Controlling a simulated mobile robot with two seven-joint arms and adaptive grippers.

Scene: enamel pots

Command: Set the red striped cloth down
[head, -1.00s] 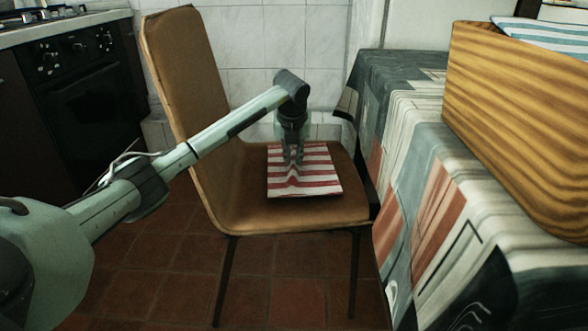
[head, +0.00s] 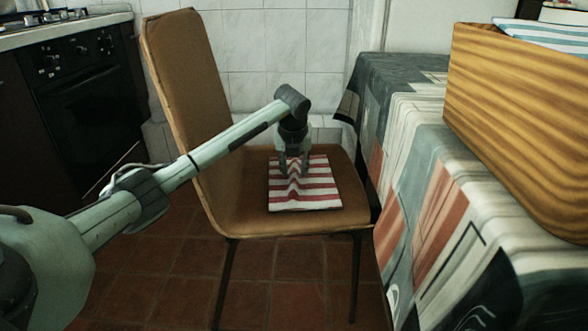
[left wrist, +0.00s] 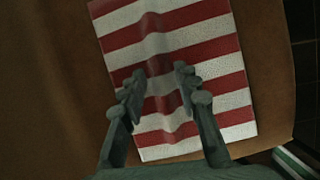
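The red striped cloth (head: 315,197), white with red stripes, lies on the seat of the brown chair (head: 240,205). A raised ridge runs along its middle. My left gripper (head: 293,172) points down over the cloth, with its fingers apart on either side of the ridge. In the left wrist view, the open fingers (left wrist: 159,79) straddle the ridge of the cloth (left wrist: 215,65), with a gap between them. My right gripper is in no view.
A table with a patterned tablecloth (head: 420,140) stands right of the chair. On it is a wooden box (head: 510,120) with a blue striped cloth (head: 550,35) at its top. A dark oven (head: 90,100) is at the left. The chair's backrest (head: 180,90) rises beside my left arm.

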